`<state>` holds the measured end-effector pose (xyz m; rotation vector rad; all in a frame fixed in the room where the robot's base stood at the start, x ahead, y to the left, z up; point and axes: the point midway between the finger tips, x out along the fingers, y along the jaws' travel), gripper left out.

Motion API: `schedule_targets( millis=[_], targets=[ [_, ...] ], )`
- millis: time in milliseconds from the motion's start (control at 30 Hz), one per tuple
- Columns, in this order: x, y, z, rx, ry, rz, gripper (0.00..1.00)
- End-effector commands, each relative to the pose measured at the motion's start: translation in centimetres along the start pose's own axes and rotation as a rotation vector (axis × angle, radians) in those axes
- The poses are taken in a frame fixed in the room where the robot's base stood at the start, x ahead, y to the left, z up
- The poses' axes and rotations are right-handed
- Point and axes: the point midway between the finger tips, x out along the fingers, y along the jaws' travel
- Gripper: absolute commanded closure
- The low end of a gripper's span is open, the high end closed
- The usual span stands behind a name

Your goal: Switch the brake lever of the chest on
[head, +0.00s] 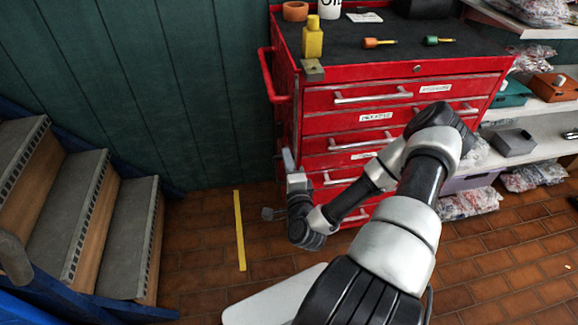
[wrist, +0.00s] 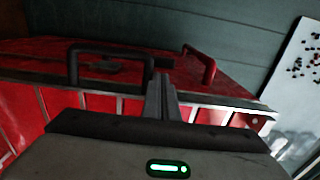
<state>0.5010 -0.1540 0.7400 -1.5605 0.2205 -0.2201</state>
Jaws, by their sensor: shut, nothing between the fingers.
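The red chest (head: 318,120) stands against the green wall, its drawers facing me. My gripper (head: 288,160) is at the chest's left side, below the red side handle (head: 266,76), pointing up in the head view. In the wrist view its fingers (wrist: 162,98) are together, with nothing between them. There a dark U-shaped bar (wrist: 110,50) shows left of the fingertips and a red handle (wrist: 207,66) right of them. A small grey piece (head: 268,213) shows low beside my wrist.
Wooden steps (head: 125,235) stand at the left; shelves (head: 545,115) with bags stand at the right. The tiled floor by the yellow strip (head: 239,230) is clear.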

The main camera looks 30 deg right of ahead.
Motion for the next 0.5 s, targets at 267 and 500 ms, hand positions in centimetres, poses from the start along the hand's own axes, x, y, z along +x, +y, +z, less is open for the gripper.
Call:
schedule_targets(
  millis=[267,500],
  targets=[
    [5.6,0.1,0.0,-0.001,0.0,-0.003,1.0],
    [8.0,0.1,0.0,0.001,0.0,-0.001,1.0]
  ],
)
